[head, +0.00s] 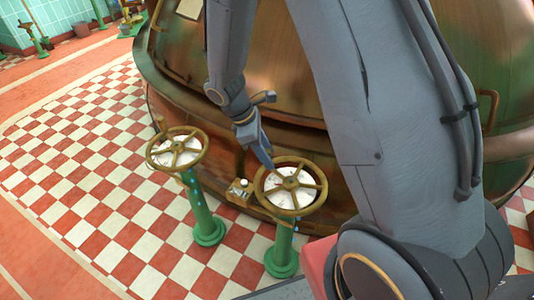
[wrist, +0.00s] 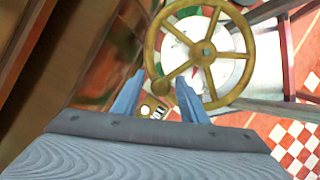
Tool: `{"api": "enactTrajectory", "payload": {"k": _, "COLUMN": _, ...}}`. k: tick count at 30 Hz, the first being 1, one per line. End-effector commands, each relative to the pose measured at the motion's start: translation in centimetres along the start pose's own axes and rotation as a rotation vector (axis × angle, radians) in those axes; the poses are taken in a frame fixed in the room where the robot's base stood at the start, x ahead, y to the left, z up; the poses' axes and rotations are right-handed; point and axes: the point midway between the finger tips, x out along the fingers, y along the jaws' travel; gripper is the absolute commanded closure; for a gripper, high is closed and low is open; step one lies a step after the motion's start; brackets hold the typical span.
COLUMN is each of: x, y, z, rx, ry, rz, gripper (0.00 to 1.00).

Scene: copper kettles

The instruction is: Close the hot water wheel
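Two brass spoked wheels stand on green posts before a copper kettle. The left wheel (head: 177,149) is clear of my arm; the right wheel (head: 291,188) is beneath my gripper (head: 264,156). Which one is for hot water cannot be told. The right wheel also shows in the wrist view (wrist: 205,49), with a white dial with a red needle under its spokes. In the wrist view my gripper (wrist: 157,92) has its two blue fingers apart, at the wheel's lower left rim. Whether they touch the rim cannot be told.
The copper kettle (head: 290,85) fills the space behind the wheels. A small brass box (head: 240,191) with a white button sits between them. The red and white checked floor (head: 95,165) is open to the left. My arm hides much of the right side.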

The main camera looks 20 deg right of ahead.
Motion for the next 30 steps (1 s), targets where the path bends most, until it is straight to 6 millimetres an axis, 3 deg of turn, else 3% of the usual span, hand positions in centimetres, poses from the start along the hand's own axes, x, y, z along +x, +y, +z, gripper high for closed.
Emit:
{"api": "enactTrajectory", "payload": {"k": 2, "x": 0.0, "y": 0.0, "z": 0.0, "rx": 0.000, "ry": 0.000, "rz": 0.000, "gripper": 0.64}}
{"api": "enactTrajectory", "payload": {"k": 6, "x": 0.0, "y": 0.0, "z": 0.0, "rx": 0.000, "ry": 0.000, "rz": 0.000, "gripper": 0.88}}
{"api": "enactTrajectory", "payload": {"k": 9, "x": 0.0, "y": 0.0, "z": 0.0, "rx": 0.000, "ry": 0.000, "rz": 0.000, "gripper": 1.00}}
{"api": "enactTrajectory", "payload": {"k": 16, "x": 0.0, "y": 0.2, "z": 0.2, "rx": 0.028, "ry": 0.001, "rz": -0.012, "gripper": 1.00}}
{"api": "enactTrajectory", "payload": {"k": 24, "x": 0.6, "y": 1.4, "z": 2.0, "rx": 0.231, "ry": 0.000, "rz": -0.096, "gripper": 1.00}}
{"api": "enactTrajectory", "payload": {"k": 30, "x": 0.9, "y": 1.8, "z": 2.4, "rx": 0.285, "ry": 0.000, "rz": -0.117, "gripper": 1.00}}
